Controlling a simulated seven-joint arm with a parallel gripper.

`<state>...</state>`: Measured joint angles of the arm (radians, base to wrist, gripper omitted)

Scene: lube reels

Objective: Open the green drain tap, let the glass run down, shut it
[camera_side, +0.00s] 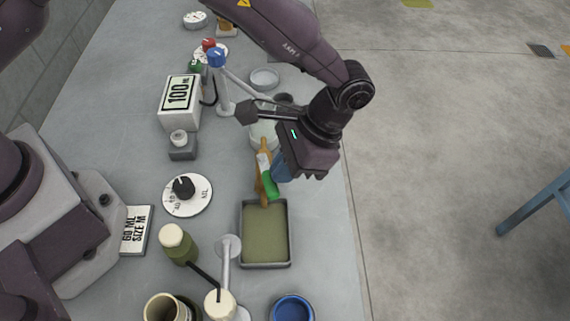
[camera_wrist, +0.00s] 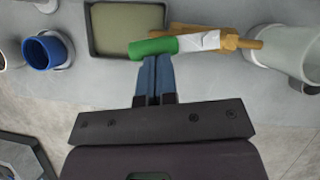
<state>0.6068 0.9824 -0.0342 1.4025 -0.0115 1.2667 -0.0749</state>
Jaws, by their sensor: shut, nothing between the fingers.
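The drain tap's green handle (camera_side: 269,187) has a white sleeve and lies roughly in line with a brass-coloured spout (camera_side: 262,151). In the wrist view the green handle (camera_wrist: 153,47) lies across the picture just ahead of my fingertips. The pale glass (camera_wrist: 285,48) is at the right there; in the side view it is mostly hidden behind my arm. My gripper (camera_wrist: 157,60) is shut and empty, its blue fingers together right at the green handle; I cannot tell if they touch. It also shows in the side view (camera_side: 277,178). Whether the tap passes liquid is unclear.
A grey tray (camera_side: 242,236) with an olive-green floor or fill sits below the handle's end. A blue cup (camera_side: 292,309), a dial (camera_side: 187,195), a "100 ML" box (camera_side: 179,102) and a green-and-cream bottle (camera_side: 177,243) stand around. The table's right edge is close.

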